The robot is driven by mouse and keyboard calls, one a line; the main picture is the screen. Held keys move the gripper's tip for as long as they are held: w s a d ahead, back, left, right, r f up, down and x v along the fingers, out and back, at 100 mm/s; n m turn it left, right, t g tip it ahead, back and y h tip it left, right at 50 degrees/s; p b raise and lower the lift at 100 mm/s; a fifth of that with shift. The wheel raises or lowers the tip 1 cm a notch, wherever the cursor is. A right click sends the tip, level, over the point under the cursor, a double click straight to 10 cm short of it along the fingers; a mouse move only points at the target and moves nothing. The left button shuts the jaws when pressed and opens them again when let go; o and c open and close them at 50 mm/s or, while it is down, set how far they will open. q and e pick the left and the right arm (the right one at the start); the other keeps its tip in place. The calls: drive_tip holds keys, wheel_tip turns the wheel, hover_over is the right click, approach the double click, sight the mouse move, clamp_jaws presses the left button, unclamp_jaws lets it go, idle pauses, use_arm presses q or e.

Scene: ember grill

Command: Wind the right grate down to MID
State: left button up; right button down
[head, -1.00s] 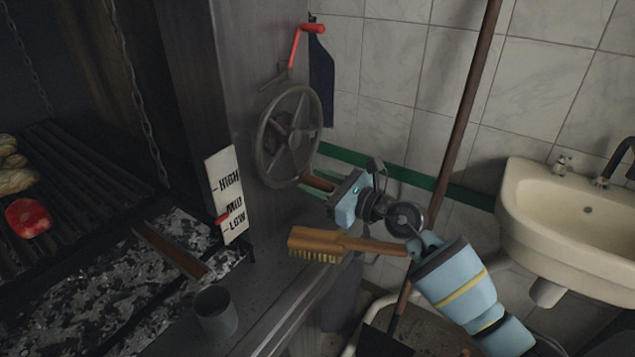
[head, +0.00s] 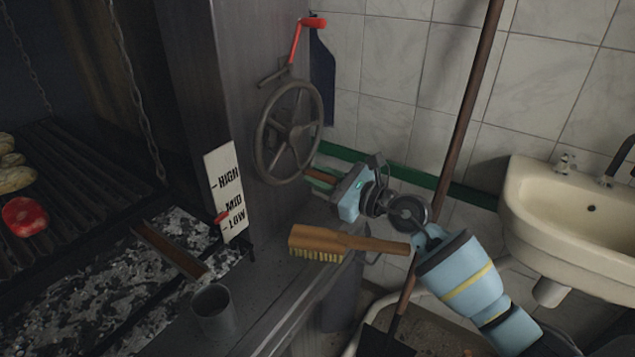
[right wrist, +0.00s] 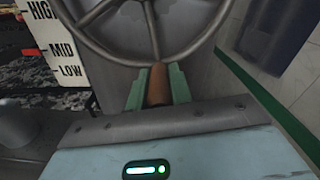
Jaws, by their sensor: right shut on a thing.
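A grey spoked handwheel (head: 262,150) is mounted on the side of the dark metal pillar. My right gripper (head: 328,180) is shut on its brown grip at the lower rim; the right wrist view shows the grip (right wrist: 158,86) between the green fingers. The white scale plate (head: 224,165) reads HIGH, MID, LOW. My left gripper is not in view.
A wooden brush (head: 325,240) lies at the ledge edge, its handle close to my right arm. A grey cup (head: 214,312) stands on the ledge. A red crank (head: 297,45) is above the wheel. A sink (head: 530,215) is at the right, and a long pole (head: 470,100) leans nearby.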

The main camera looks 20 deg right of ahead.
drive_tip(key=shift+w+d+r+n, duration=0.25)
drive_tip(key=shift+w+d+n, duration=0.15)
drive_tip(key=shift+n, duration=0.2)
drive_tip(key=c, duration=1.3)
unclamp_jaws()
drive_tip(key=shift+d, duration=0.1)
drive_tip(key=shift+o, duration=0.2)
drive_tip(key=shift+s, duration=0.1)
drive_tip(key=b+v, duration=0.1)
drive_tip(key=v, duration=0.6)
drive_tip(key=shift+s+d, duration=0.25)
drive_tip(key=shift+s, duration=0.05)
